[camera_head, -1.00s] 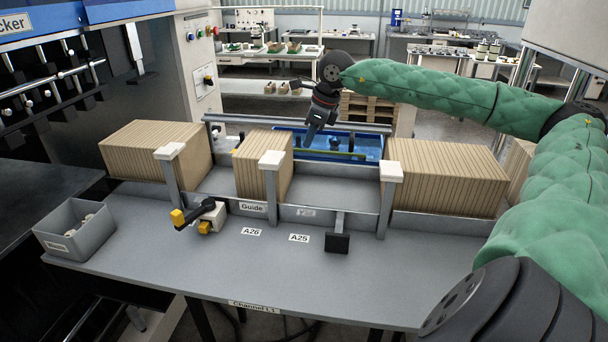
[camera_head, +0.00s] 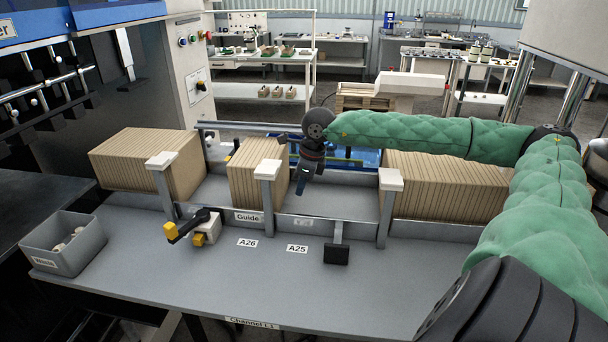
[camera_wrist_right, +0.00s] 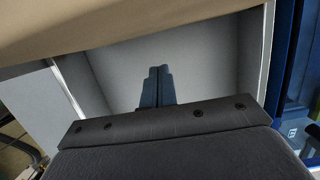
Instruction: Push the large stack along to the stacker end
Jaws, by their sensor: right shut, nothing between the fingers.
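Several kraft stacks stand on edge in a grey channel (camera_head: 335,206). The left stack (camera_head: 150,165) is broad, the middle stack (camera_head: 255,178) is narrow, and the right stack (camera_head: 445,188) looks longest. My right gripper (camera_head: 301,190) is shut and empty, pointing down into the gap between the middle and right stacks, close to the middle stack's right face. Whether it touches that face I cannot tell. In the right wrist view the shut fingers (camera_wrist_right: 156,88) are over the bare channel floor, with a tan stack surface (camera_wrist_right: 120,22) along the top. My left gripper is out of view.
White-capped posts (camera_head: 390,180) stand along the channel's front rail. A lever (camera_head: 190,228) with yellow ends and a black paddle (camera_head: 337,252) are on the front table. A grey bin (camera_head: 70,243) sits at left. A blue tray (camera_head: 368,158) is behind the channel.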

